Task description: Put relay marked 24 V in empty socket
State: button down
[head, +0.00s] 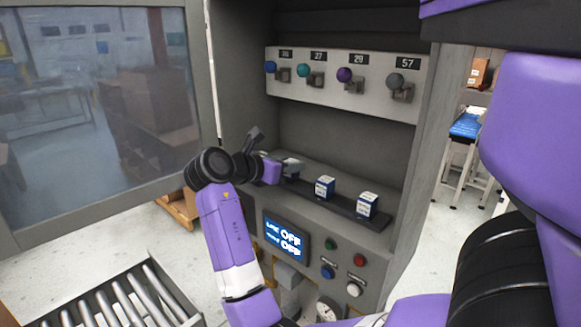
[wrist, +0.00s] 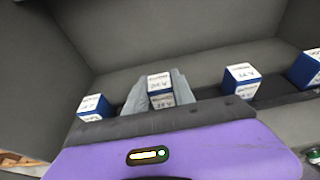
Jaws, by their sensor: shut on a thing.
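Blue relays with white labelled tops stand along a dark socket rail (head: 345,207) on the cabinet ledge. My gripper (wrist: 159,97) is shut on one relay (wrist: 160,88), which shows between its grey fingers in the wrist view. Its label is too small and blurred to read surely. In the head view, my gripper (head: 290,164) is at the left part of the rail and mostly hides the held relay (head: 291,175). I cannot tell whether that relay is seated or just above the rail. No empty socket is clearly visible.
In the wrist view, one relay (wrist: 93,106) stands left of the held one; another relay (wrist: 240,78) and a far-right relay (wrist: 311,68) stand right. Above is a panel of coloured knobs (head: 345,84). An open door (head: 105,110) stands left; a display (head: 285,238) is below.

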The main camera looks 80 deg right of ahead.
jog(key=shift+f, duration=0.4)
jog(key=c, duration=1.1)
grip_release()
jog(key=shift+f, duration=0.15)
jog(key=shift+o, duration=0.2)
jog(key=b+v, duration=0.1)
jog(key=v, duration=1.1)
jog(key=shift+b, duration=0.4)
